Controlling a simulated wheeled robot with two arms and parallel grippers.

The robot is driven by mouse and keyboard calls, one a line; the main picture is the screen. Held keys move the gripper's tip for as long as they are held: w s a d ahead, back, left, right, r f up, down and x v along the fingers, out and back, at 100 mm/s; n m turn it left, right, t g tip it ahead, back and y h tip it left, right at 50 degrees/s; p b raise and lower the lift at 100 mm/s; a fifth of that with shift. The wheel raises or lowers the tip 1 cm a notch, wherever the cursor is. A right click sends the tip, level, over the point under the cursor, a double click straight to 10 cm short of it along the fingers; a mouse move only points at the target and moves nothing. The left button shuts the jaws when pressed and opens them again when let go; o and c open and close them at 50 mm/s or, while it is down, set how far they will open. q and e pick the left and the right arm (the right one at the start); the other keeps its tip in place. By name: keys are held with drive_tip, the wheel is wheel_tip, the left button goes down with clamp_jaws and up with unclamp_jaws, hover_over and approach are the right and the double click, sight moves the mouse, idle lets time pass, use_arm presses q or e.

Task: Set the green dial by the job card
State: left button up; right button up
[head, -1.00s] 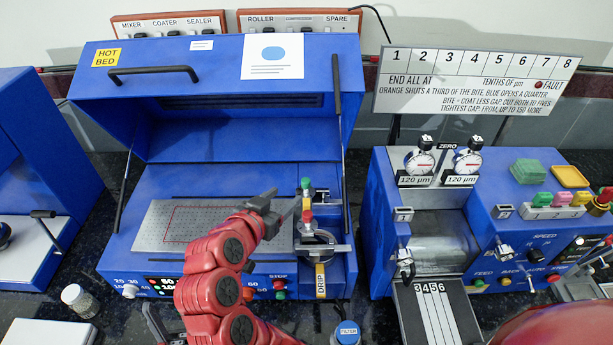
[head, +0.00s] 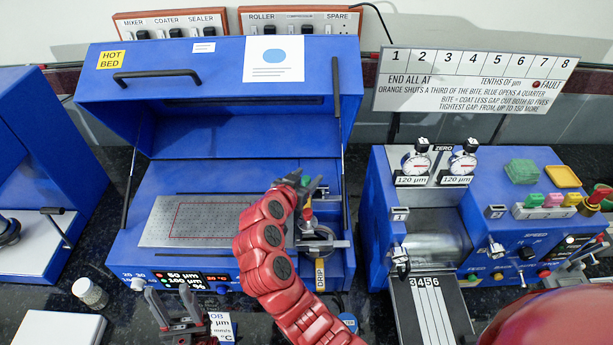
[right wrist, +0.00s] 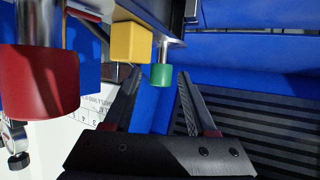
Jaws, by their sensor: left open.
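The green dial (head: 307,181) is at the top of the post on the hot bed's right side, partly hidden by my right gripper (head: 310,186). In the right wrist view the green dial (right wrist: 161,75) lies between the spread fingertips of my right gripper (right wrist: 158,85), with no clear contact. A yellow block (right wrist: 131,42) and a larger red knob (right wrist: 38,82) are left of it. My left gripper (head: 175,310) is open near the front left of the hot bed. A white card (head: 222,327), apparently the job card, is partly hidden beside it; its text is mostly unreadable.
The hot bed (head: 200,220) has its lid raised, with a lit display (head: 186,280) in front. A small jar (head: 90,293) stands at left. The blue coater (head: 530,240) with two gauges stands at right. A numbered board (head: 475,80) is behind it.

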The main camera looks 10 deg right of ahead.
clamp_jaws()
idle(0.3)
drive_tip(key=shift+d+f+n+t+y+b, duration=0.15)
drive_tip(key=shift+n+t+y+b, duration=0.35)
drive_tip(key=shift+n+y, duration=0.5)
drive_tip(key=shift+n+t+y, duration=0.3)
drive_tip(key=shift+n+t, duration=0.1)
drive_tip(key=n+y, duration=0.1)
drive_tip(key=n+y+p, duration=0.1)
drive_tip(key=y, duration=0.1)
drive_tip(key=shift+r+n+t, duration=0.25)
drive_tip(key=shift+n+t, duration=0.05)
drive_tip(key=shift+t, duration=0.1)
drive_tip(key=shift+n+y, duration=0.8)
drive_tip(key=shift+y, duration=0.2)
drive_tip(key=shift+a+f+n+y+b, duration=0.15)
drive_tip(key=shift+n+y+b, duration=0.4)
drive_tip(key=shift+n+y, duration=0.9)
drive_tip(key=shift+a+y, duration=0.1)
drive_tip(key=shift+y, duration=0.15)
